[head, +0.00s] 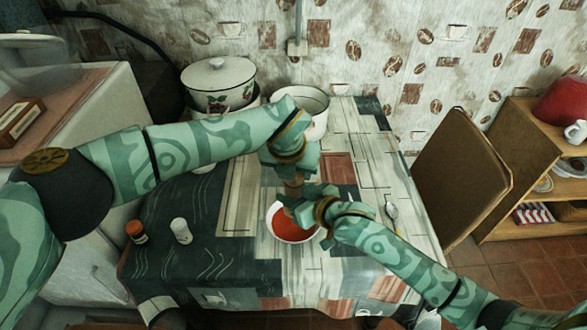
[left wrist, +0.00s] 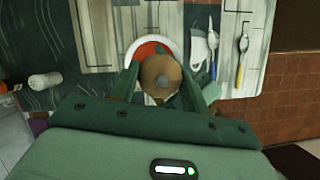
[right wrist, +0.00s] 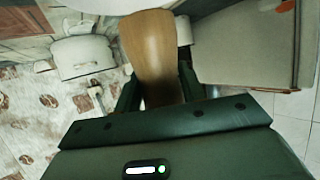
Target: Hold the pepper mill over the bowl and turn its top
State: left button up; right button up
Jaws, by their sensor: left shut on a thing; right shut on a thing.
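The wooden pepper mill (head: 293,189) is between my two grippers, above the near side of the table. A white bowl (head: 291,234) of red soup or sauce stands below it, partly hidden by my right gripper. My left gripper (head: 294,174) is shut on the mill's upper part from above. In the left wrist view the mill's round brown top (left wrist: 160,76) sits between its fingers, with the bowl (left wrist: 133,50) beyond. My right gripper (head: 299,204) is shut on the mill's lower part. In the right wrist view the mill's wooden body (right wrist: 153,55) lies between its fingers.
A lidded white pot (head: 218,83) and an open pot (head: 312,105) stand at the table's back. A red-capped bottle (head: 137,232) and a white shaker (head: 181,231) stand front left. A spoon (head: 392,211) lies right of the bowl. A chair (head: 462,180) stands at right.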

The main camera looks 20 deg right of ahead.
pick_arm(q)
jog(key=o, duration=1)
jog(key=shift+r, duration=0.15)
jog(key=v, duration=1.1)
jog(key=shift+r, duration=0.35)
jog(key=shift+s+a, duration=0.1)
